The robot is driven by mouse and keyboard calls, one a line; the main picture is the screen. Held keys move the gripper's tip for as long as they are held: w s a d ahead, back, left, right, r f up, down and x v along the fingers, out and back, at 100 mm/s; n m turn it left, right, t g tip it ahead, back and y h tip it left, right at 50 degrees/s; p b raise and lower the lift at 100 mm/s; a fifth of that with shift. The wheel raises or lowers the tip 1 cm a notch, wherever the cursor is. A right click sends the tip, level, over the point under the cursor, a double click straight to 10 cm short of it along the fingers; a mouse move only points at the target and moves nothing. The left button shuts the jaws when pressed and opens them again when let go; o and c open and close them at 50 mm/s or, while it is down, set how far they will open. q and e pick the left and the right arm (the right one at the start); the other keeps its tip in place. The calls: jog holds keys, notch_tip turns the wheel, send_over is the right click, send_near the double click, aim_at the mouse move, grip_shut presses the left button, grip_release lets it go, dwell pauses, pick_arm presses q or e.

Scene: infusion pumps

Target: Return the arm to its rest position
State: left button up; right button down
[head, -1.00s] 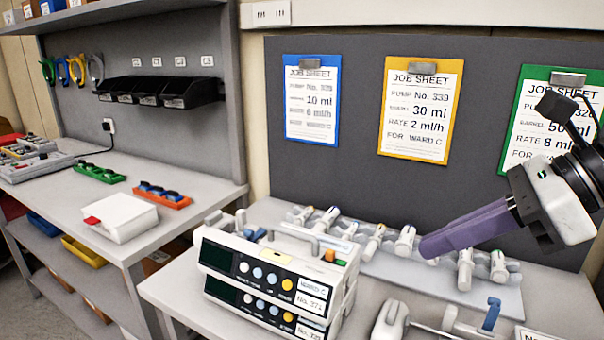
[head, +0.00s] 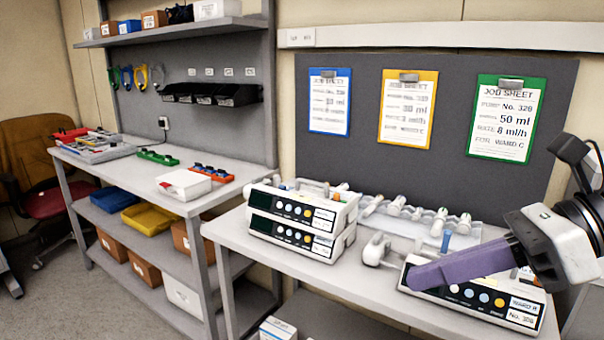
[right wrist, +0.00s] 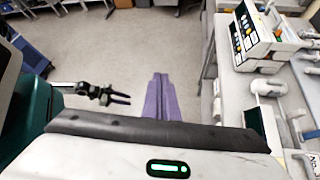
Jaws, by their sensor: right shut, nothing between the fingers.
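My right gripper (head: 418,277) comes in from the right in the head view, its purple fingers pointing left. The fingers are shut with nothing between them. They stand in front of a pump (head: 515,308) labelled No. 328 and hide part of it. I cannot tell how high above it they are. In the right wrist view the shut fingers (right wrist: 160,78) show over the open floor, left of the bench. A small dark gripper (right wrist: 129,98), which looks like my left one, is also there; its jaws are too small to judge. My left arm is not in the head view.
Two stacked pumps (head: 300,222) stand on the bench at the left. A tray of syringes (head: 398,210) lies behind. Job sheets hang on the dark board (head: 450,92). A shelving bench (head: 130,165) stands at the left. The floor (right wrist: 100,40) beside the bench is clear.

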jog(key=w+a+f+m+t+y, duration=0.2)
jog(key=a+m+t+y, duration=0.1)
jog(key=a+m+y, duration=0.55)
jog(key=w+d+f+m+t+h, duration=0.1)
jog(key=d+f+m+t+h, duration=0.3)
jog(key=f+m, duration=0.55)
jog(key=w+d+f+m+t+h, duration=0.1)
jog(key=d+f+m+t+h, duration=0.3)
jog(key=f+m, duration=0.5)
jog(key=d+f+m+t+h, duration=0.2)
jog(key=f+m+h, duration=0.45)
jog(key=m, duration=0.45)
jog(key=s+f+m+g+h, duration=0.1)
jog(key=s+f+m+g, duration=0.2)
jog(key=s+f, duration=0.6)
jog(key=s+f+m+g+h, duration=0.1)
jog(key=s+f+m+g, duration=0.3)
jog(key=s+f, duration=0.5)
notch_tip(320, 180, down, 4)
jog(key=shift+a+f+g+h, duration=0.2)
jog(key=shift+a+g+h, duration=0.1)
jog(key=shift+g, duration=0.3)
